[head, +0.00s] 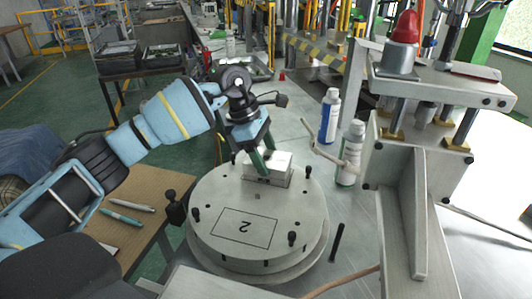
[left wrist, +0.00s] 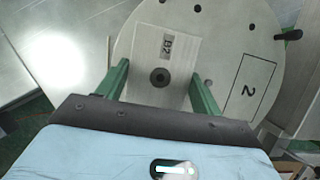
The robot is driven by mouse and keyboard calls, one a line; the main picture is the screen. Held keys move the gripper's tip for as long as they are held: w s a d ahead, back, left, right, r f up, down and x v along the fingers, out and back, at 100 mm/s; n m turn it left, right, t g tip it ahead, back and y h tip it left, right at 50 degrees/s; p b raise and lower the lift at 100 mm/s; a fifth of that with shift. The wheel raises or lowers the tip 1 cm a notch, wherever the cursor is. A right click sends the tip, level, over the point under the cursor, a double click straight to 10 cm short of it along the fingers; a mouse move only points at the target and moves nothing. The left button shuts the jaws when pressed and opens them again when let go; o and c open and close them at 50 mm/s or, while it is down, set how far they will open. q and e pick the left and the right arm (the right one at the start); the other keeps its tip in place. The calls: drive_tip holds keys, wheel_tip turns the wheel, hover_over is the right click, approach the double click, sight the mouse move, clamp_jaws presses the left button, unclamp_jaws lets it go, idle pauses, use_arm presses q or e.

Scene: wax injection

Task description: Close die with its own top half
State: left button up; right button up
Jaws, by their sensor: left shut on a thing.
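My left gripper (head: 262,163) reaches down from the left, its green fingers shut on a pale block (head: 283,160). In the left wrist view the block (left wrist: 150,50) has a "B2" label and a dark round hole, and sits between the fingers of the gripper (left wrist: 160,76). The block is at the far side of a round grey plate (head: 208,208) marked "2", which also shows in the left wrist view (left wrist: 222,40). A greyer layer shows under the block's white top; I cannot tell whether they are separate pieces or touch. My right gripper is not in view.
Black pegs (head: 292,238) stand up around the plate. Two bottles, one blue-labelled (head: 329,115) and one green-labelled (head: 350,153), stand behind it to the right. A press-like machine (head: 395,170) fills the right. Pens (head: 120,217) lie on a brown table at left.

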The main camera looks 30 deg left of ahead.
use_arm(q)
drive_tip(key=shift+f, duration=0.2)
drive_tip(key=o, duration=1.3)
drive_tip(key=shift+f, duration=0.1)
drive_tip(key=shift+v, duration=4)
drive_tip(key=shift+f, duration=0.1)
